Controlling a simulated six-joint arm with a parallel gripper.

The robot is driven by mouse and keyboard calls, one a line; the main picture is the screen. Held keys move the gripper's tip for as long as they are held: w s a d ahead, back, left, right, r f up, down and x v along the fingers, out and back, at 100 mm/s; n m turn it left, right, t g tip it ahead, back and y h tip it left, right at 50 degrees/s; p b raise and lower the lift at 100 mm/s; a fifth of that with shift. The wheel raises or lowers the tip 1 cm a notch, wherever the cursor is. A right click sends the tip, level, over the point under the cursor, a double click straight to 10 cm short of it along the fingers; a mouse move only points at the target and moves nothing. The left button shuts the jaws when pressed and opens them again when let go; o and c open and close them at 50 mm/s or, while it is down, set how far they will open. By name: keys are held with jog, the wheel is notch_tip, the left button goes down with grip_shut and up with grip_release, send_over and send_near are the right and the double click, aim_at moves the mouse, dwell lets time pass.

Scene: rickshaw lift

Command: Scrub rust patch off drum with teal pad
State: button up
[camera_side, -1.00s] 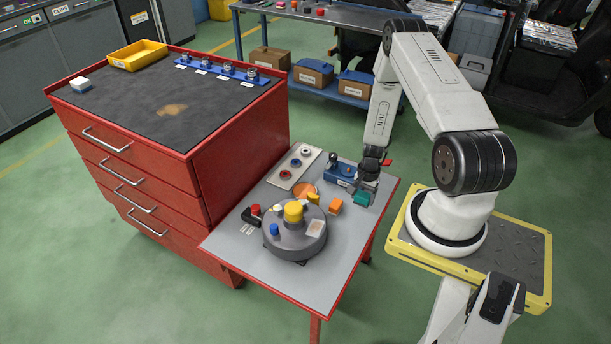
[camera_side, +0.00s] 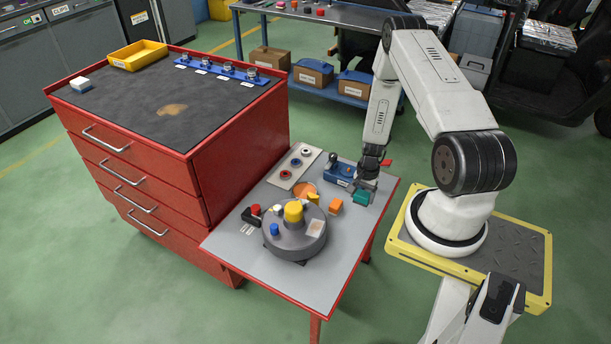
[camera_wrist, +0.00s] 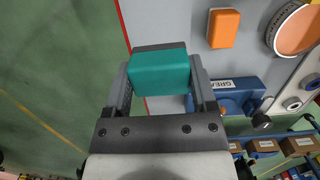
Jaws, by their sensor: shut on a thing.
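The teal pad (camera_side: 361,198) is held between the two fingers of my gripper (camera_side: 366,185), near the right edge of the small grey table. In the wrist view the teal pad (camera_wrist: 160,73) fills the gap between the fingertips. A round dark grey drum (camera_side: 287,247) stands on the table, left of and in front of my gripper. A small pale tan patch (camera_side: 315,228) shows on the right side of its top. The pad is apart from the drum. Whether the pad touches the table is hard to tell.
Yellow (camera_side: 293,211), blue and white knobs stick up from the drum's top. An orange block (camera_side: 335,206) sits between drum and pad. A blue grease box (camera_side: 341,172) is just behind my gripper. A red cabinet (camera_side: 180,150) stands left of the table.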

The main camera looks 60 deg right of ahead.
jog(key=w+a+r+n, duration=0.3)
jog(key=a+n, duration=0.6)
jog(key=w+a+r+n+g+h, duration=0.1)
jog(key=w+a+r+n, duration=0.3)
jog(key=a+n, duration=0.4)
jog(key=shift+w+a+n, duration=0.3)
jog(key=shift+a+n, duration=0.1)
jog(key=shift+a, duration=0.7)
